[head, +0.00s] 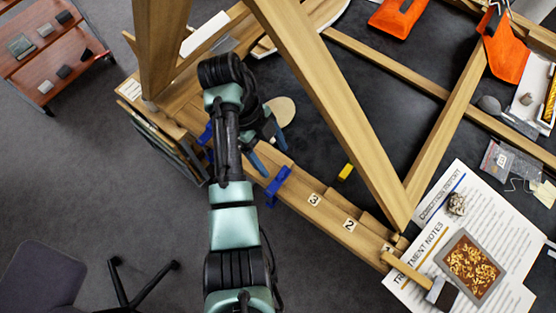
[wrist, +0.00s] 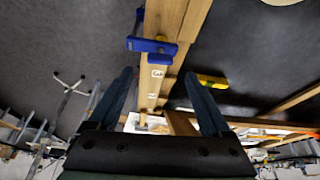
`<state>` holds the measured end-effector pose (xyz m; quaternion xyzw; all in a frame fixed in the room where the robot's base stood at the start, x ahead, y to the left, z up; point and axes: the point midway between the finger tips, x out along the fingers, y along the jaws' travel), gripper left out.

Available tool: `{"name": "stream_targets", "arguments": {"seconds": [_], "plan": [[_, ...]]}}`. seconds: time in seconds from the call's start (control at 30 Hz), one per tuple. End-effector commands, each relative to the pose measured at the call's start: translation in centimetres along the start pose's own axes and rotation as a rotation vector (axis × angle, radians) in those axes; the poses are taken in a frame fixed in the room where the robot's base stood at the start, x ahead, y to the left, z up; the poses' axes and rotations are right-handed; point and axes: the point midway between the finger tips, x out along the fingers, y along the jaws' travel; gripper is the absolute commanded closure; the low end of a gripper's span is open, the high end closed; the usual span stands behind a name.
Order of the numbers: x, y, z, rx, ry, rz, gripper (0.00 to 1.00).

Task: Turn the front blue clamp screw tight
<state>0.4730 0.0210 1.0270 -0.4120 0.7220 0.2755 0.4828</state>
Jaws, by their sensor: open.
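One blue clamp (head: 278,186) grips the long wooden beam, left of the label "3", in the head view. It also shows in the wrist view (wrist: 152,46), above the gap between my fingers. Another blue clamp (head: 206,134) sits farther up-left on the beam, partly hidden by my arm. My gripper (head: 268,155) is open, its two blue fingers just up-left of the nearer clamp in the head view. In the wrist view my gripper (wrist: 162,74) has nothing between its fingertips but the beam beyond. I cannot make out a clamp's screw clearly.
The wooden beam (head: 330,212) carries number labels. A diagonal timber (head: 325,100) crosses above the dark table. A yellow block (head: 346,171) lies right of the beam. Paper sheets (head: 425,262), a tray of fragments (head: 469,266) and orange tools (head: 505,45) lie on the right.

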Motion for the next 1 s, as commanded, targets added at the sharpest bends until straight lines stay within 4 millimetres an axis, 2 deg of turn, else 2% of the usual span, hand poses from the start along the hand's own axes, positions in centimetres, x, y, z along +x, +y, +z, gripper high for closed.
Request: {"name": "stream_targets", "arguments": {"seconds": [0.03,0.1,0.3,0.4,1.0], "plan": [[-2.0,0.0,-0.2,-0.002,-0.001,0.0,0.18],[-3.2,0.1,-0.2,-0.002,-0.001,0.0,0.18],[-6.3,0.0,-0.1,-0.001,-0.002,0.0,0.18],[-7.1,0.0,-0.1,0.0,0.0,0.0,0.18],[-7.5,0.0,0.0,0.0,0.0,0.001,0.18]]}}
